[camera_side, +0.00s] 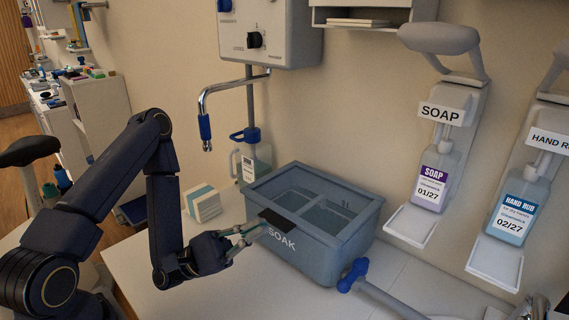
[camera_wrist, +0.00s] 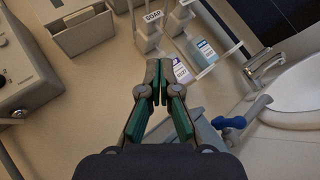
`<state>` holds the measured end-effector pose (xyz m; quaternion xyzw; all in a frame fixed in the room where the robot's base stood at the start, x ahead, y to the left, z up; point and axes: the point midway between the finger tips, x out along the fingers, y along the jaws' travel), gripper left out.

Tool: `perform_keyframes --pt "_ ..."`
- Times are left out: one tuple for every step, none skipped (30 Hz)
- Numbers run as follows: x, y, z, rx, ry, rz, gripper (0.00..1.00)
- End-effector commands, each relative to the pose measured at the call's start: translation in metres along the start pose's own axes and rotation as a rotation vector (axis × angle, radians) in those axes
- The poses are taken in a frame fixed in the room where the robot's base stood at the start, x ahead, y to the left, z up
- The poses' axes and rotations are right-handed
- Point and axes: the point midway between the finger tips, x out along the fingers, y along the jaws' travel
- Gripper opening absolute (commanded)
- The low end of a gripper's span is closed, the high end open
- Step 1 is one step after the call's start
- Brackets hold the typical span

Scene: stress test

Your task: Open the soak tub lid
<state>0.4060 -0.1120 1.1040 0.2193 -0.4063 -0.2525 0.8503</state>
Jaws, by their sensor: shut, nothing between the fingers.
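The soak tub (camera_side: 335,258) is a blue-grey box marked SOAK, standing on the white counter. Inner compartments show through its top; I cannot tell whether a clear lid covers them. A black tab (camera_side: 283,222) sits at the top front edge, above the lettering. My gripper (camera_side: 262,229) is shut and empty, with its green-padded fingers just in front of the tub's front left side, close to the tab. Whether they touch the tub is unclear. In the wrist view the shut fingers (camera_wrist: 158,75) point ahead, and part of the tub shows behind them at the right.
A blue-ended handle (camera_side: 354,275) lies close to the tub's right front corner. A white box (camera_side: 203,204) and a jug (camera_side: 254,160) stand left of the tub. SOAP (camera_side: 432,180) and HAND RUB (camera_side: 516,208) dispensers hang on the wall at right. A curved spout (camera_side: 205,105) hangs above.

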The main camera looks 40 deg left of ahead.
Motion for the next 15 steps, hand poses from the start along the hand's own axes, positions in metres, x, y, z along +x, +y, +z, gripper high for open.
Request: perform_keyframes --pt "-0.014 0.001 -0.019 -0.041 0.105 0.086 0.00" --pt "-0.023 0.001 -0.029 -0.060 0.162 0.132 0.00" --pt "-0.035 0.000 -0.042 -0.091 0.239 0.191 0.00" --pt "-0.043 -0.002 -0.050 -0.116 0.292 0.234 0.00" --pt "-0.052 -0.004 -0.057 -0.144 0.343 0.274 0.00" --pt "-0.063 -0.008 -0.065 -0.185 0.404 0.323 0.00" --pt "-0.071 -0.011 -0.070 -0.214 0.444 0.357 0.00" --pt "-0.077 -0.015 -0.074 -0.243 0.478 0.388 0.00" --pt "-0.085 -0.020 -0.077 -0.279 0.517 0.425 0.00" --pt "-0.090 -0.023 -0.079 -0.302 0.539 0.451 0.00" --pt "-0.093 -0.025 -0.080 -0.324 0.555 0.475 0.00" --pt "-0.098 -0.028 -0.081 -0.349 0.575 0.505 0.00" --pt "-0.101 -0.029 -0.082 -0.363 0.587 0.522 0.00" --pt "-0.103 -0.030 -0.083 -0.374 0.597 0.538 0.00" --pt "-0.106 -0.031 -0.083 -0.386 0.608 0.554 0.00"
